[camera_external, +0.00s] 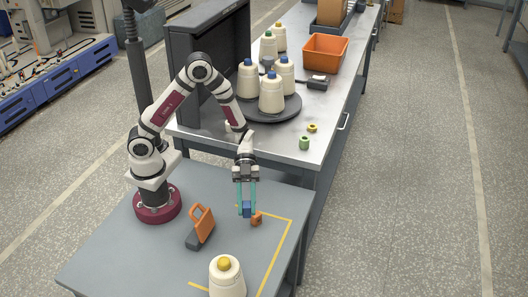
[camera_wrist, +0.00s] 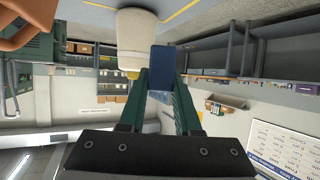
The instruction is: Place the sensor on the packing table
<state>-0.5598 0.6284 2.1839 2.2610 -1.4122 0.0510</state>
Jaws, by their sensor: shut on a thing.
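My gripper (camera_external: 247,208) has its teal fingers pointing down over the near grey table. It is shut on a small dark blue block, the sensor (camera_external: 247,209), which also shows between the fingertips in the wrist view (camera_wrist: 162,61). A small orange piece (camera_external: 257,218) shows just right of the sensor; I cannot tell whether it touches it. The grey table (camera_external: 120,245), the packing table by its look, has a yellow line marking its right part. The sensor is over the area near this line; whether it touches the surface is unclear.
An orange-handled tool (camera_external: 202,225) lies left of my gripper. A cream yarn cone (camera_external: 227,278) stands at the table's front. Behind, a metal bench (camera_external: 310,125) carries several cones on a dark disc (camera_external: 290,108) and an orange bin (camera_external: 325,52).

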